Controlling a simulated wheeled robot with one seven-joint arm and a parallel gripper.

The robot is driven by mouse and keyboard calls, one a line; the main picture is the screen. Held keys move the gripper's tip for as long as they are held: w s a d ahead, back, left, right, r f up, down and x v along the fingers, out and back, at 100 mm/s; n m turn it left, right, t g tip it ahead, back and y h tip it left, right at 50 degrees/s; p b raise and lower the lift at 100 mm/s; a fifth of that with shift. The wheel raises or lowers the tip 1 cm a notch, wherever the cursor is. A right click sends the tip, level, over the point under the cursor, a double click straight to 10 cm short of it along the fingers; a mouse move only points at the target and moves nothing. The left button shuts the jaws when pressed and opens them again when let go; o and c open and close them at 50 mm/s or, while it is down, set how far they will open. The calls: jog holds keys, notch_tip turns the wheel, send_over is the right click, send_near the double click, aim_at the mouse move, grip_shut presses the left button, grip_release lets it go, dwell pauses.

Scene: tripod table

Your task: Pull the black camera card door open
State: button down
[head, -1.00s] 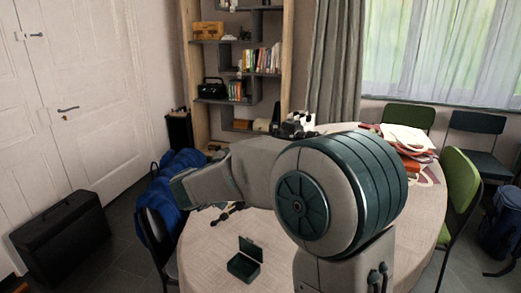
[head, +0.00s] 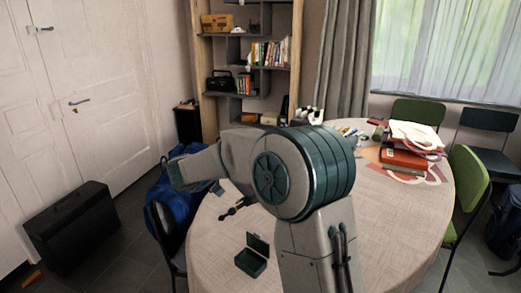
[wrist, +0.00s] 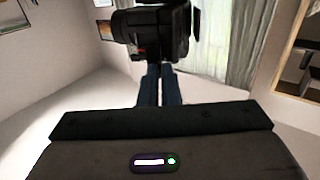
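The black camera (wrist: 160,22) is at the top of the wrist view, partly cut off by the frame edge. A small reddish patch shows on its lower left. My gripper (wrist: 159,68) points up at the camera's lower side. The door itself cannot be made out. In the head view my arm hides my gripper and I cannot identify the camera.
The round table (head: 385,225) carries an open green box (head: 252,262), a dark slim item (head: 236,207) and a red book stack with papers (head: 403,160). Chairs stand around it, including a green one (head: 468,182). A black case (head: 75,227) stands at left. A shelf (head: 245,65) stands behind.

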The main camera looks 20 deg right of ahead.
jog(key=c, duration=1.6)
grip_release()
jog(key=shift+d, duration=0.15)
jog(key=shift+c, duration=0.2)
jog(key=v, duration=1.4)
jog(key=shift+w+d+r, duration=0.1)
